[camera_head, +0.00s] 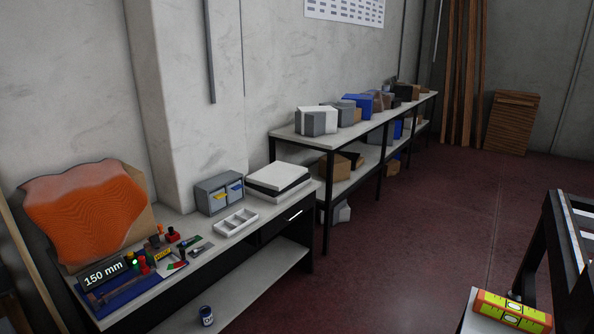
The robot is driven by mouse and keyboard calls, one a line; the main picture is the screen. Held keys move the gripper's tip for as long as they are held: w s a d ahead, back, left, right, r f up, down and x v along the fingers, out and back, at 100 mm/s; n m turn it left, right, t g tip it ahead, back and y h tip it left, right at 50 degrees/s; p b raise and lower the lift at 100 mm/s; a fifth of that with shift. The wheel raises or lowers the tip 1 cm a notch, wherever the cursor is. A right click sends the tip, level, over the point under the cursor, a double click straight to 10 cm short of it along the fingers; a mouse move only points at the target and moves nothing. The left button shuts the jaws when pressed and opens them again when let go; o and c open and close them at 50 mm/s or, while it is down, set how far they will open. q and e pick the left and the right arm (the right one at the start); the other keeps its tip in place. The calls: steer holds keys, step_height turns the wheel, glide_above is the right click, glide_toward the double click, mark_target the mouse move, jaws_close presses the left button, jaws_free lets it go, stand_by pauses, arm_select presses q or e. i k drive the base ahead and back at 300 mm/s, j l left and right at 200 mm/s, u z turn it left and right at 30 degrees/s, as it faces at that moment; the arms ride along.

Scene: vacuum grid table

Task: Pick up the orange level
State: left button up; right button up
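The orange level (511,312) lies at the bottom right of the head view. It is an orange block with yellow-green faces and round vials, and it rests on a light surface (470,322) that the lower picture edge cuts off. Neither of my grippers shows in this view, so nothing is seen touching the level.
A dark metal frame (560,245) stands just right of the level. A workbench (190,270) with tools, a white tray (236,222) and a grey drawer box (219,193) runs along the left wall. Shelves (345,133) with boxes stand behind. The red floor (420,240) between is clear.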

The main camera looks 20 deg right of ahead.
mark_target(530, 321)
steer(key=i+z, duration=0.2)
steer(key=z, duration=0.2)
steer(key=i+z, duration=0.25)
steer(key=z, duration=0.2)
steer(key=i+j+z, duration=0.1)
steer(key=z, duration=0.3)
steer(key=i+j+z, duration=0.2)
steer(key=z, duration=0.25)
steer(key=i+j+z, duration=0.2)
steer(key=z, duration=0.2)
steer(key=i+j+z, duration=0.1)
steer(key=j+z, duration=0.3)
steer(key=i+j+z, duration=0.2)
steer(key=z, duration=0.3)
steer(key=i+j+z, duration=0.2)
steer(key=z, duration=0.3)
steer(key=i+j+z, duration=0.1)
steer(key=j+z, duration=0.25)
steer(key=z, duration=0.15)
steer(key=j+z, duration=0.35)
steer(key=z, duration=0.15)
steer(key=j+z, duration=0.7)
